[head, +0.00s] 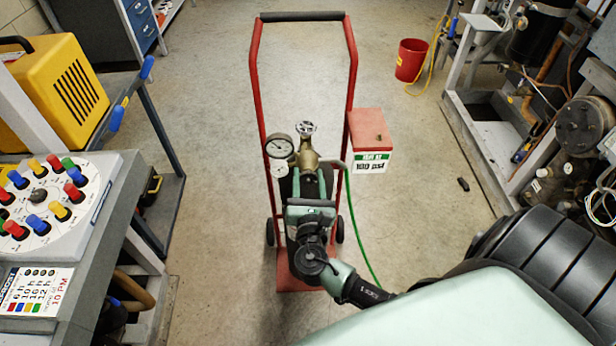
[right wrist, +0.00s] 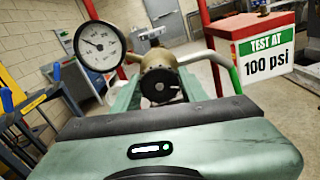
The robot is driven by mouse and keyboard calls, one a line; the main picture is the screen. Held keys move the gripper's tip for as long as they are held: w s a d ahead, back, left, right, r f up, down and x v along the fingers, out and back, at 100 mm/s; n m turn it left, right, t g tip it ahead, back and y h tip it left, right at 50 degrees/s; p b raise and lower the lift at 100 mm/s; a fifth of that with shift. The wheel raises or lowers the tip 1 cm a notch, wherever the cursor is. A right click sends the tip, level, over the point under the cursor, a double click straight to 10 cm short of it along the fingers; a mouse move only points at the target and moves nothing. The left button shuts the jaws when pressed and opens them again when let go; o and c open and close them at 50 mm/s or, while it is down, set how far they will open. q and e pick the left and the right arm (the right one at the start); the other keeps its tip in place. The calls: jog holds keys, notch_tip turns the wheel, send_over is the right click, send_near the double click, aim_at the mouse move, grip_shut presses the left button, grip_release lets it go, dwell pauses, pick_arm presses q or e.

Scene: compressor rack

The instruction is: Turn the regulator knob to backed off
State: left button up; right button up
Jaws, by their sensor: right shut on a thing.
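The dark round regulator knob (right wrist: 160,86) faces the right wrist camera. My right gripper (head: 309,178) reaches the regulator from the front and is shut on the knob, one finger on each side. My left gripper is not in view.
The red hand truck (head: 257,90) stands on open floor. A red box labelled "TEST AT 100 psi" (head: 370,128) sits to its right, with a green hose (head: 354,225) below. A bench with a coloured dial board (head: 90,200) is left; a compressor rack (head: 470,150) is right.

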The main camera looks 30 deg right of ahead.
jog(key=n+p, duration=0.4)
jog(key=shift+r+n, duration=0.2)
jog(key=shift+n, duration=0.1)
jog(key=n+p, duration=0.5)
jog(key=n, duration=0.1)
jog(key=n+p, duration=0.4)
jog(key=n, duration=0.2)
jog(key=shift+n+p, duration=0.3)
jog(key=n+p, duration=0.2)
jog(key=n, duration=0.2)
jog(key=shift+f+n, duration=0.1)
jog(key=shift+n, duration=0.3)
jog(key=shift+p, duration=0.3)
jog(key=shift+s+f, duration=0.1)
jog(key=o, duration=1.4)
